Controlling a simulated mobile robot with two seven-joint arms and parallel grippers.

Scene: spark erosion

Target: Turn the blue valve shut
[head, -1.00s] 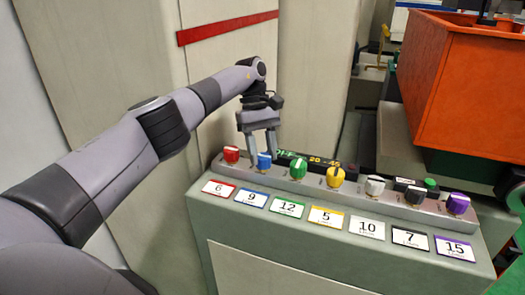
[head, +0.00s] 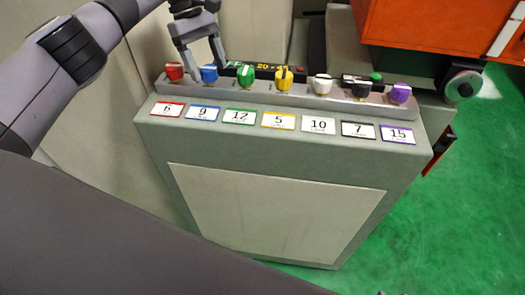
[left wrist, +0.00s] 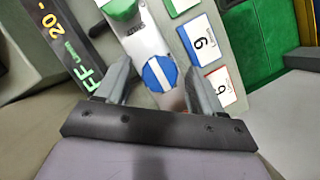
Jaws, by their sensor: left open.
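The blue valve (head: 209,74) is a small round knob in the row on the grey panel (head: 290,97), between the red knob (head: 174,71) and the green knob (head: 246,75). In the left wrist view the blue valve (left wrist: 160,74) shows a white bar across its face. My left gripper (head: 205,68) is open over the blue valve. Its fingers (left wrist: 154,61) stand on either side of the knob, with gaps visible in the wrist view. Whether a finger touches it, I cannot tell. My right gripper is in neither view.
Yellow (head: 283,80), white (head: 322,83), black (head: 361,89) and purple (head: 400,93) knobs continue to the right. A lit display (head: 270,70) stands behind the row. Number cards lie in front, with the blue-edged 9 (head: 203,113) below the valve. Green floor (head: 475,200) is clear at right.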

